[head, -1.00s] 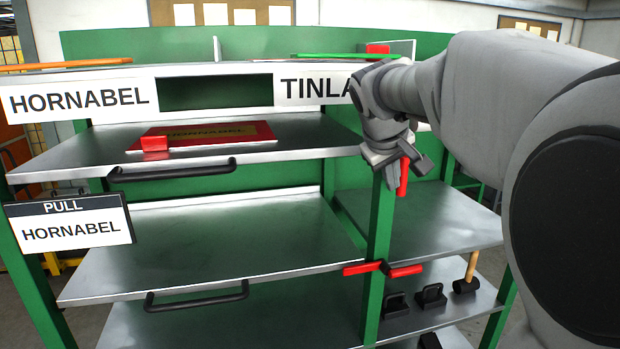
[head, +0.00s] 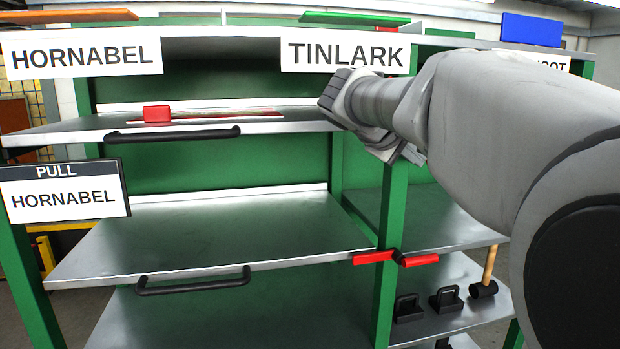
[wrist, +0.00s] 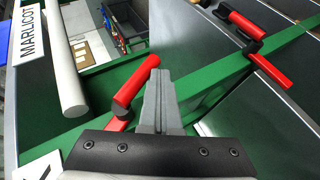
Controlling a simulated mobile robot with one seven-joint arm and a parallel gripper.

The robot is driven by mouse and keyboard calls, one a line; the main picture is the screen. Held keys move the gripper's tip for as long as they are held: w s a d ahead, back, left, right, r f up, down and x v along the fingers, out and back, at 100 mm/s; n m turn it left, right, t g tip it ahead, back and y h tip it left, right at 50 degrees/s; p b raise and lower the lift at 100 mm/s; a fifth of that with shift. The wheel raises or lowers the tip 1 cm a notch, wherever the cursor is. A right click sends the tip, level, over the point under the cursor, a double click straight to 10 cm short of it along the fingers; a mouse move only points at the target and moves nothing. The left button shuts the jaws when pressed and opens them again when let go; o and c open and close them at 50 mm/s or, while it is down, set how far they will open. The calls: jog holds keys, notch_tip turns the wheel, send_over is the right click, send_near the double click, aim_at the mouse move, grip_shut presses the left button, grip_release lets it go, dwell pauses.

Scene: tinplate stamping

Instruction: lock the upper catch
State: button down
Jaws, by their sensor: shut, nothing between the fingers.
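The upper catch shows in the wrist view as a red lever (wrist: 135,88) on the green post, tilted up to the right. Its lower end is partly hidden by my gripper's black mount. My gripper (wrist: 161,82) is shut and empty, its grey fingers just right of the lever; I cannot tell whether they touch it. In the head view my gripper (head: 412,154) is mostly hidden by my wrist in front of the post, and the upper catch is hidden there. Lower red catch handles, left (head: 373,258) and right (head: 417,260), lie nearly level on the post.
The left bay has an upper shelf (head: 75,130) with a red block (head: 157,114), and a lower shelf (head: 210,245), both with black handles. Black tools and a mallet (head: 484,285) stand low at right. A pale round bar (wrist: 64,65) lies left of my gripper.

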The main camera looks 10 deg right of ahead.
jog(key=shift+d+r+n+t+h+b, duration=0.25)
jog(key=shift+d+n+t+h+b, duration=0.7)
jog(key=shift+b, duration=1.85)
jog(key=shift+d+r+n+t+h+b, duration=0.25)
jog(key=shift+d+h+b, duration=0.25)
jog(key=shift+h+b, duration=1.65)
jog(key=shift+d+r+n+t+h+b, duration=0.25)
jog(key=shift+d+n+t+h+b, duration=0.4)
jog(key=shift+b, duration=2.85)
jog(key=shift+w+d+r, duration=0.1)
jog(key=shift+d, duration=0.1)
jog(key=s+a+f+b, duration=0.3)
jog(key=s+a+f, duration=0.2)
jog(key=a+f, duration=0.2)
jog(key=shift+s+a+f+b, duration=0.3)
jog(key=shift+s+a+f, duration=0.05)
jog(key=shift+a+f, duration=0.1)
